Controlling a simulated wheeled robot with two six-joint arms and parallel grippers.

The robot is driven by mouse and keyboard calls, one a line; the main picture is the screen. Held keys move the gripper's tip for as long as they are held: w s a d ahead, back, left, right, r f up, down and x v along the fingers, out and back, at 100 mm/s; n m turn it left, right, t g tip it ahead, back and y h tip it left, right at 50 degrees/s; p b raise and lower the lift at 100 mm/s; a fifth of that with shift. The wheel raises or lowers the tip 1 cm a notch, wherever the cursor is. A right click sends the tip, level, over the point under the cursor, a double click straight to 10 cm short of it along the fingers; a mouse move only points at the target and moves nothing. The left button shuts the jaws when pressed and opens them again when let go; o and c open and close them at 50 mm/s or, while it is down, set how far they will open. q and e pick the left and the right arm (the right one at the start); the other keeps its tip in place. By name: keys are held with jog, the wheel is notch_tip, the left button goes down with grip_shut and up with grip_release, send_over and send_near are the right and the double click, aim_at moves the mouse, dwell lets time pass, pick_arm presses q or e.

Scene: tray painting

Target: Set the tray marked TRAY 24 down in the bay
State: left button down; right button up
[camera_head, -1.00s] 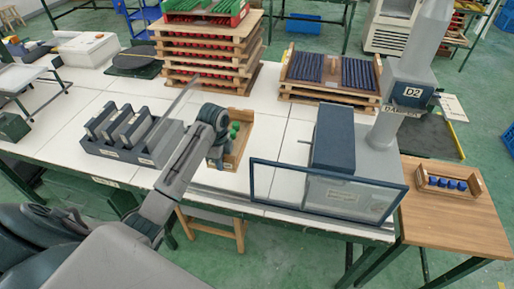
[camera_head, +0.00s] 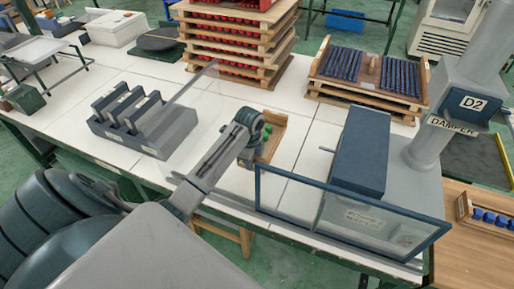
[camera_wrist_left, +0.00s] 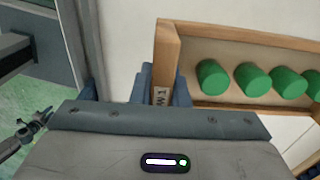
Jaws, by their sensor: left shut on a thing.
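A small wooden tray (camera_head: 280,121) with green cylinders stands out at mid-table, between the grey rack and the glass-fronted booth. In the left wrist view its end wall (camera_wrist_left: 167,50) and several green cylinders (camera_wrist_left: 214,76) show. A label on that end wall seems to read W1; I cannot read TRAY 24 anywhere. My left gripper (camera_head: 258,138) is shut on the tray's near end, with a finger on each side of the end wall in the left wrist view (camera_wrist_left: 163,88). I cannot tell whether the tray touches the table or which place is the bay. My right gripper is not in view.
The grey rack (camera_head: 163,148) with upright slabs stands left of the tray. The booth's blue-framed glass panel (camera_head: 345,214) is close on the right, with a duct marked D2 and DAMPER (camera_head: 440,130). Stacked wooden trays (camera_head: 232,57) stand behind. White table (camera_head: 300,108) shows between.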

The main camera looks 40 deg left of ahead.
pick_arm(q)
notch_tip(320, 180, down, 2)
jog(key=shift+s, duration=0.15)
notch_tip(320, 180, down, 4)
jog(key=shift+f+p, duration=0.15)
jog(key=shift+p, duration=0.5)
jog(key=shift+f, duration=0.15)
jog(key=shift+f, duration=0.15)
jog(key=c, duration=1.4)
grip_release()
